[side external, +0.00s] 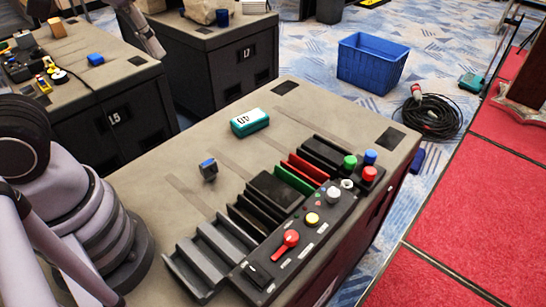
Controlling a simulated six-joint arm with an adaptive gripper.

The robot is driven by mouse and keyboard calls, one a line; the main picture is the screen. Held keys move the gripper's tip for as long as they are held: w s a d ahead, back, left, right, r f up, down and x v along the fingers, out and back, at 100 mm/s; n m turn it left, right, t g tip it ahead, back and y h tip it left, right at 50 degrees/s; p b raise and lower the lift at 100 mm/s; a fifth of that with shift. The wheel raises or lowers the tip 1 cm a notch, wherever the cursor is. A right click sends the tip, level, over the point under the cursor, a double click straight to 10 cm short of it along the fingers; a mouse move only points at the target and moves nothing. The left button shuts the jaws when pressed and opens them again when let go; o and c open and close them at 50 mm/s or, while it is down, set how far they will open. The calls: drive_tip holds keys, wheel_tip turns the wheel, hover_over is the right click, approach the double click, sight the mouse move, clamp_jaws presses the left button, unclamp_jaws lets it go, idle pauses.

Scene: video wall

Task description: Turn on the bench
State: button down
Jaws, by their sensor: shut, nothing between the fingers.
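The bench (150,190) has a grey-brown top and fills the middle of the side view. A black control panel (300,262) runs along its front right edge. On it are a black rocker-like switch (258,276), a red rotary handle (287,240), a yellow button (312,219), a grey knob (333,195) and a white ring-like button (347,184). Green (350,162), blue (370,156) and red (370,173) buttons stand at the far end. I cannot tell the switch positions. My gripper is not in view; my arm's base and links show at left.
Grey, black, red and green slotted trays (205,255) sit beside the panel. A teal labelled box (249,122) and a small blue-and-dark block (208,169) stand on clear benchtop. A blue bin (372,62) and coiled cable (430,117) lie beyond on the floor.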

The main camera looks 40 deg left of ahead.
drive_tip(key=w+d+f+g, duration=0.1)
drive_tip(key=w+d+f, duration=0.25)
drive_tip(key=d, duration=0.35)
drive_tip(key=g+y, duration=0.3)
hover_over(253, 268)
drive_tip(key=d, duration=0.3)
wheel_tip(253, 268, down, 16)
drive_tip(key=shift+a+r, duration=0.15)
drive_tip(key=f, duration=0.4)
drive_tip(key=a+f, duration=0.1)
drive_tip(key=f, duration=0.4)
drive_tip(key=a+f, duration=0.1)
drive_tip(key=f, duration=0.3)
drive_tip(key=shift+a+f, duration=0.1)
drive_tip(key=shift+f, duration=0.3)
